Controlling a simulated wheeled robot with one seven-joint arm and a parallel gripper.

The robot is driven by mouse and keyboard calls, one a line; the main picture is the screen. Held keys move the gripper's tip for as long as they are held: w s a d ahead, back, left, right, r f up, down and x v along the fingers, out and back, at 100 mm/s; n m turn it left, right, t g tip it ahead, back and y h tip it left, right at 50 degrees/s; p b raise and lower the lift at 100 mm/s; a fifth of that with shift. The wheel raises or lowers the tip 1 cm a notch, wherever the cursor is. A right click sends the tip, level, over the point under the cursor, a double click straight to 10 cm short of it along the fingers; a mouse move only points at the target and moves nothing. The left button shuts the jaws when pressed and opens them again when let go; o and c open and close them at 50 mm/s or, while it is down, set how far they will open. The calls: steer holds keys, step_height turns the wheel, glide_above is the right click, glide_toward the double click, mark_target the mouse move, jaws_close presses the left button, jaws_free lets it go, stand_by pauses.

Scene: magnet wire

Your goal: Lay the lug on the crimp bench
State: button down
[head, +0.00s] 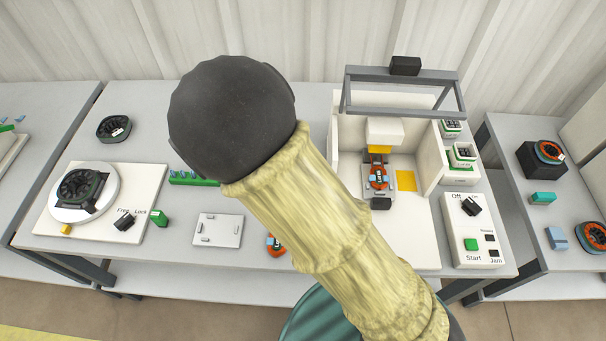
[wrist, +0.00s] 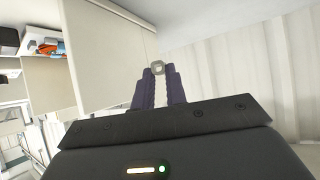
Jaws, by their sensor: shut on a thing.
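In the wrist view my gripper (wrist: 158,82) has its two dark fingers shut on the lug (wrist: 157,67), a small metal piece with a ring-shaped end. The ring end sticks out past the fingertips; the rest is hidden between the fingers. In the head view my arm crosses the middle, and neither the gripper nor the lug shows. The long grey bench (head: 260,240) runs across the head view. No label marks it as the crimp bench, and I cannot tell which surface has that name.
On the bench stand a white turntable unit (head: 148,178), a small pale plate (head: 218,231), a white-walled machine (head: 425,215) under a grey frame and a Start panel (head: 474,228). Side benches flank it. In the wrist view a pale panel (wrist: 115,55) is beyond the fingers.

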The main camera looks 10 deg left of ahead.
step_height(320, 180, down, 6)
steer(key=shift+f+b, duration=0.1)
steer(key=shift+b, duration=0.9)
steer(key=shift+f+b, duration=0.6)
steer(key=shift+f, duration=1.25)
steer(key=shift+f, duration=0.65)
steer(key=c, duration=1.4)
jaws_free()
steer(key=shift+c, duration=0.2)
steer(key=shift+r, duration=0.1)
